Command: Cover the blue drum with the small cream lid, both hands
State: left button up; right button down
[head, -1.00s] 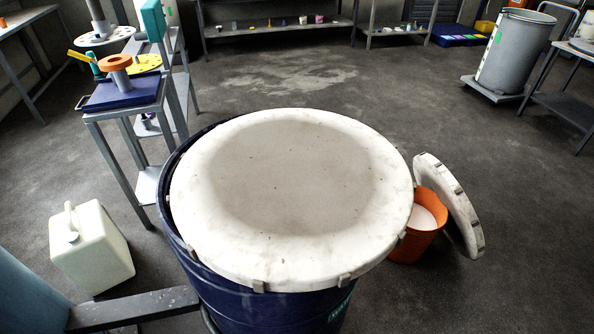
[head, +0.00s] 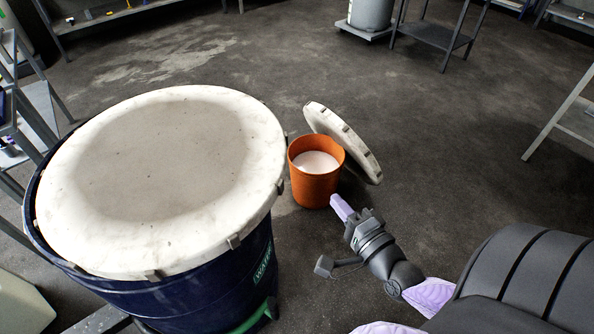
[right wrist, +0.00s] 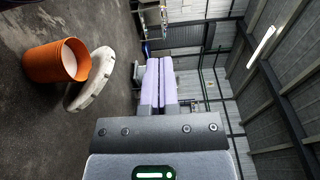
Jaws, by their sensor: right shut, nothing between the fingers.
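The blue drum (head: 190,299) stands at the left of the head view. A wide cream lid (head: 160,150) lies across its top, off-centre, leaving the drum's left rim bare and overhanging at the right. A smaller-looking cream lid (head: 345,142) leans on edge against an orange bucket (head: 316,185) on the floor. It also shows in the right wrist view (right wrist: 91,80). My right gripper (head: 341,206) is shut and empty, in front of the bucket in the picture; its pale fingers lie together in the right wrist view (right wrist: 159,66). My left gripper is out of view.
The orange bucket holds something pale. A shelf stand (head: 438,34) and a grey drum (head: 371,14) stand at the back, and a table leg (head: 560,112) is at the right. Open floor lies between them and the bucket.

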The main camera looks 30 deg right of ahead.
aim_at(258, 165)
jog(key=w, duration=0.3)
jog(key=w+a, duration=0.1)
jog(key=w, duration=0.7)
jog(key=shift+a, duration=0.4)
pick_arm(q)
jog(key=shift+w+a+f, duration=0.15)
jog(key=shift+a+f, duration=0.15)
pick_arm(e)
jog(key=shift+w+a+f, duration=0.1)
jog(key=shift+w+a, duration=0.15)
jog(key=shift+a, duration=0.05)
jog(key=shift+w+a, duration=0.1)
pick_arm(q)
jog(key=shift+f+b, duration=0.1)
jog(key=shift+b, duration=0.25)
pick_arm(e)
jog(key=w+a, duration=0.5)
jog(key=shift+w, duration=0.3)
